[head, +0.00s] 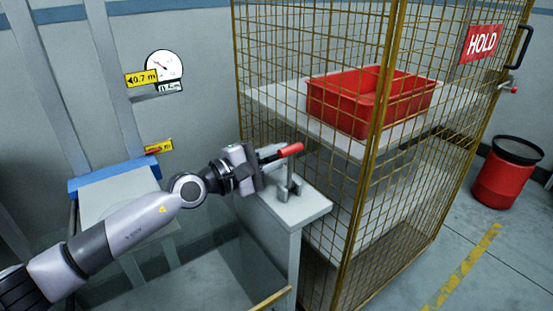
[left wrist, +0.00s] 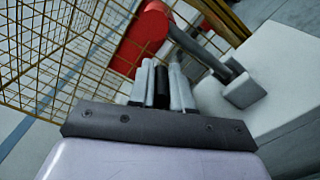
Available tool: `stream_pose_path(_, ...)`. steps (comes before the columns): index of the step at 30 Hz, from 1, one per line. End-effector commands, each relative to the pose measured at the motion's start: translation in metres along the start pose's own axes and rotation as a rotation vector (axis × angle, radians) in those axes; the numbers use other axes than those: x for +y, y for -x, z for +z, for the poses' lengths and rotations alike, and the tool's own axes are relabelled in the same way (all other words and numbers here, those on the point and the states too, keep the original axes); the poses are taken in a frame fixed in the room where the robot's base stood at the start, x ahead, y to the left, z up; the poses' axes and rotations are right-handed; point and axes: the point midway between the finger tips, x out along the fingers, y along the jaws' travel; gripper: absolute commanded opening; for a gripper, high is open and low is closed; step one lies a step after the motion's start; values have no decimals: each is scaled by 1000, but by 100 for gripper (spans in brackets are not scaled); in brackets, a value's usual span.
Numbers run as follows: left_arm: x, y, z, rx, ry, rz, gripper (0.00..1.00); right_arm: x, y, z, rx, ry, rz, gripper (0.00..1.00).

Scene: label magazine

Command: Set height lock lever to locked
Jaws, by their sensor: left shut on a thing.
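The height lock lever has a red grip (head: 291,150) and a grey metal bracket (head: 284,190) on top of a grey pedestal. The grip points to the right and slightly up in the head view. In the left wrist view the red grip (left wrist: 138,45) lies just beyond my fingertips, with a grey bar running down to the bracket. My left gripper (head: 272,154) is at the lever from the left and is shut on it; the fingers (left wrist: 162,85) partly hide the contact. My right gripper is not in view.
The pedestal (head: 310,207) stands close against a yellow mesh cage (head: 375,120) holding a red bin (head: 350,120) on a shelf. A dial gauge (head: 164,66) and yellow height tags (head: 141,79) are behind. A red drum (head: 505,180) stands at the right.

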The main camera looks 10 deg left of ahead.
Motion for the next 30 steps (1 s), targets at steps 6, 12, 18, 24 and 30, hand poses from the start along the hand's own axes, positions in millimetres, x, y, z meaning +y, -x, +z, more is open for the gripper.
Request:
stream_pose_path(6, -4, 0, -3, 1, -28, -5, 0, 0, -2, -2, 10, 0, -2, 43)
stream_pose_path(12, -4, 0, -2, 1, -30, -6, 0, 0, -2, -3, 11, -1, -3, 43)
stream_pose_path(18, -4, 0, -3, 1, -29, -6, 28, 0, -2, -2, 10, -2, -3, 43)
stream_pose_path(24, -3, 0, -2, 1, -30, -4, 44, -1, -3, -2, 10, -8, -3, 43)
stream_pose_path(30, -3, 3, -2, 1, -30, -3, 44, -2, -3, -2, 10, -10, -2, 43)
